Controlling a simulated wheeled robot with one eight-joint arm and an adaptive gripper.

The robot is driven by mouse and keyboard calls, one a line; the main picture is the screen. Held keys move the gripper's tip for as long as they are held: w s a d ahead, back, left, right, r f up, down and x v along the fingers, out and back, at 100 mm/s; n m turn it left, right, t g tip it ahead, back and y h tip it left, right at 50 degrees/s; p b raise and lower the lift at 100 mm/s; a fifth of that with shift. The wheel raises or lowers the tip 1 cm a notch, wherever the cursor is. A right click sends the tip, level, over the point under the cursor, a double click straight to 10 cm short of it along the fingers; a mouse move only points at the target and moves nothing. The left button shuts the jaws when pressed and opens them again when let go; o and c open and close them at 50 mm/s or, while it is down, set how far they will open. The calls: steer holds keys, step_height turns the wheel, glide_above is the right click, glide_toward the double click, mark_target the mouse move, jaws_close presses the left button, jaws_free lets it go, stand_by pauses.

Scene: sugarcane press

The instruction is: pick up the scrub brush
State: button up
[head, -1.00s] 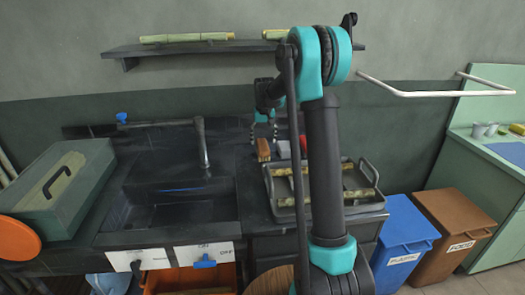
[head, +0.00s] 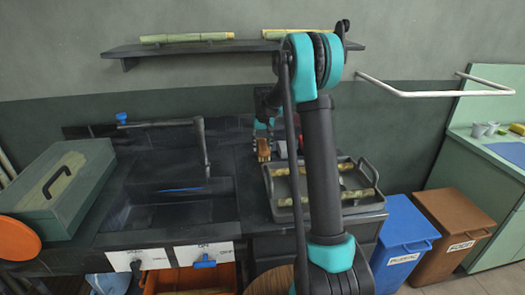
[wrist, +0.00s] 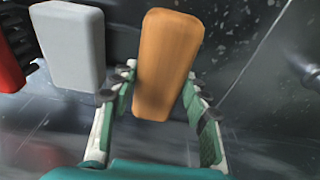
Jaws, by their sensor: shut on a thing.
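The scrub brush (head: 263,150), a brown wooden block, stands on the dark counter between the sink and the metal tray. In the wrist view the brush (wrist: 166,62) is an upright orange-brown block between my fingers. My gripper (head: 263,143) is shut on the brush, with one finger on each side; it also shows in the wrist view (wrist: 160,95). The bristles cannot be made out. I cannot tell whether the brush touches the counter.
A pale grey block (wrist: 70,45) stands close left of the brush in the wrist view, with a red thing (wrist: 8,70) beyond it. A metal tray (head: 288,212) holding cane pieces is on the right. The sink (head: 165,220) and its faucet (head: 203,145) are on the left.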

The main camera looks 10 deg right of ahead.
mark_target(263, 144)
steer(key=shift+r, duration=5.05)
